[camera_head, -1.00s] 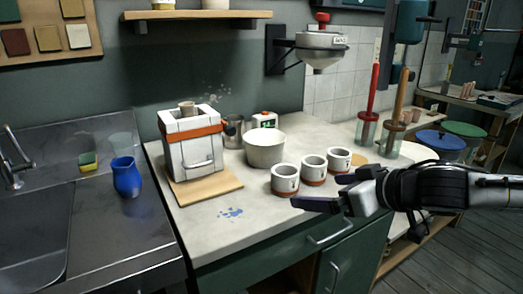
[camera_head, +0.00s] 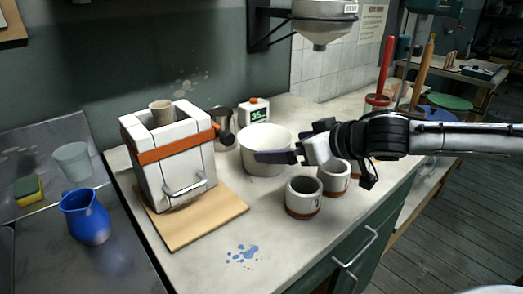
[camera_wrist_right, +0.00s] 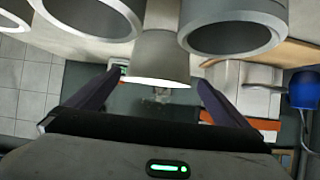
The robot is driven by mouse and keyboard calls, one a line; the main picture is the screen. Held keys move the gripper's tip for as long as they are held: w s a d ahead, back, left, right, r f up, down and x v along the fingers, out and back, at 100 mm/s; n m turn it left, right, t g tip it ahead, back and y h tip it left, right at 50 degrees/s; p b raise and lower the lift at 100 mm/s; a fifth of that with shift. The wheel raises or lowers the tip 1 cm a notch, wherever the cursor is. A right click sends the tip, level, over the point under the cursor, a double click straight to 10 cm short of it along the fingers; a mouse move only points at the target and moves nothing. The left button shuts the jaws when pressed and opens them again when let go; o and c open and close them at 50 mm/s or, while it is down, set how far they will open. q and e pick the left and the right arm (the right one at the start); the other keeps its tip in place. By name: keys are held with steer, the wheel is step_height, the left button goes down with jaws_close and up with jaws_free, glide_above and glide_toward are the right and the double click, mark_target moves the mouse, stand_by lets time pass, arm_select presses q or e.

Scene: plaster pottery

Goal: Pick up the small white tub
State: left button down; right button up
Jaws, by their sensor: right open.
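The small white tub (camera_head: 262,140) stands upright on the pale worktop, right of the white kiln. My right gripper (camera_head: 290,146) is open at the tub's right side, with one dark finger crossing in front of the tub's wall. In the right wrist view, the tub (camera_wrist_right: 160,55) appears upside down, with its bright rim between the two spread fingers of the gripper (camera_wrist_right: 159,78). Gaps show on both sides, and I cannot tell whether a finger touches it. My left gripper is out of view.
Several white mugs with red-brown bases, including the front mug (camera_head: 303,197), stand close under my right wrist. The kiln (camera_head: 172,160) sits on a wooden board (camera_head: 205,222). A metal cup (camera_head: 223,125) and a small timer (camera_head: 256,112) stand behind. The front worktop is clear apart from blue stains.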

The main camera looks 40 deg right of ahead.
mark_target(270, 146)
steer(key=shift+p+x, duration=0.35)
steer(key=shift+x, duration=3.35)
steer(key=c, duration=0.6)
steer(key=shift+c, duration=1.2)
steer(key=shift+r, duration=0.15)
